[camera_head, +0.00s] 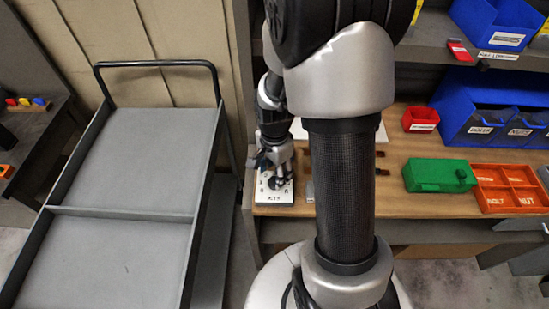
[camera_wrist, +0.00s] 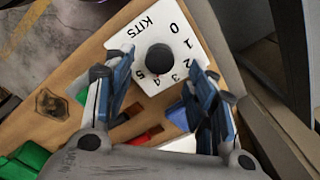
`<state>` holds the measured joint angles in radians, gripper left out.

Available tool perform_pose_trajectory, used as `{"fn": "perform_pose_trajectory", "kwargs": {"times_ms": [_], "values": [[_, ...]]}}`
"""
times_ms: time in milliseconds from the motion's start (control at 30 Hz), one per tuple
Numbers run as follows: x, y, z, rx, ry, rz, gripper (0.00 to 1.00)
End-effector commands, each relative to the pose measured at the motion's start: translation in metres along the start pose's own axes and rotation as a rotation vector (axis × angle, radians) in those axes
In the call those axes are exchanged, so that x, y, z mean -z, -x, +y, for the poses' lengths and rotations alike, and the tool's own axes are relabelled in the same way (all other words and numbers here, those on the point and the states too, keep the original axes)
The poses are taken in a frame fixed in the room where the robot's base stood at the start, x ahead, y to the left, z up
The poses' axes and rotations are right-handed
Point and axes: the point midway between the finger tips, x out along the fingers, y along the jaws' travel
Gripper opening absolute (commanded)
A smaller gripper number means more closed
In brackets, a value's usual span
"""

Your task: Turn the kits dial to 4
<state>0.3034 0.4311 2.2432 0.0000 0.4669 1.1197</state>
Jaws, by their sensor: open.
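The kits dial is a white plate (camera_wrist: 194,66) marked KITS and 0 to 5, with a round black knob (camera_wrist: 159,58) in its middle. In the head view the plate (camera_head: 273,197) lies at the left end of the wooden bench. My gripper (camera_wrist: 160,68) is open, with its blue-padded fingers on either side of the knob in the wrist view. I cannot tell whether they touch it. The knob's pointer does not show clearly, so its setting cannot be read. In the head view my gripper (camera_head: 273,176) is over the plate and partly covers it.
A green box (camera_head: 438,176) and an orange divided tray (camera_head: 510,188) stand on the bench to the right. A small red bin (camera_head: 420,118) and blue bins (camera_head: 490,110) are behind them. A grey cart (camera_head: 128,214) stands close on the left.

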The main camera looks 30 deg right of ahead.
Motion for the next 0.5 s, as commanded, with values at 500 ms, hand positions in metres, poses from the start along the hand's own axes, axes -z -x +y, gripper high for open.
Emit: {"fn": "perform_pose_trajectory", "kwargs": {"times_ms": [500], "values": [[0.000,0.078,0.000,0.000,0.000,0.000,0.51]]}}
